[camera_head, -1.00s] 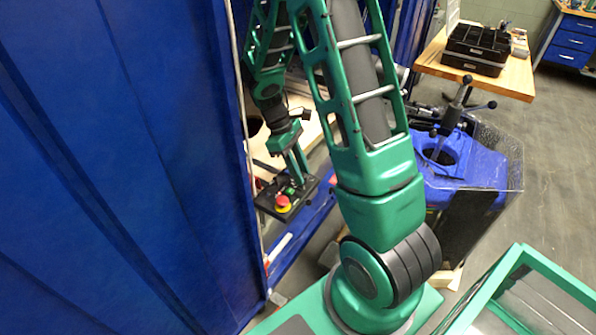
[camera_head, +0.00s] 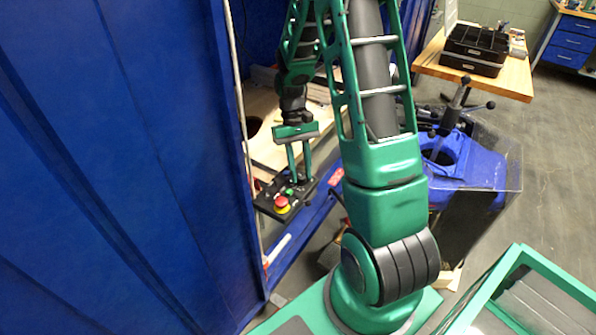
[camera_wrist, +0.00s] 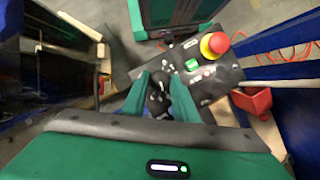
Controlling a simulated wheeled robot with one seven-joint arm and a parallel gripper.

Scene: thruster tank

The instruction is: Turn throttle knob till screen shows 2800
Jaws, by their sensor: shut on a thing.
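The black control box (camera_head: 268,207) sits low beside the blue curtain, with a red-and-yellow stop button (camera_head: 282,204) and a green button (camera_head: 290,191) on top. In the wrist view the box (camera_wrist: 226,78) shows its stop button (camera_wrist: 214,44) and green button (camera_wrist: 192,64). My gripper (camera_head: 300,179) reaches down to the box's far end, its two green fingers close to the panel. In the wrist view my gripper (camera_wrist: 160,94) is shut on a dark knob (camera_wrist: 157,88) between the fingers. The fingers partly hide the knob. I cannot make out a screen or number.
The blue curtain (camera_head: 120,150) hangs close on the left. A wooden board (camera_head: 262,150) lies behind the box. A blue machine (camera_head: 470,165) with a clear guard stands right of my arm.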

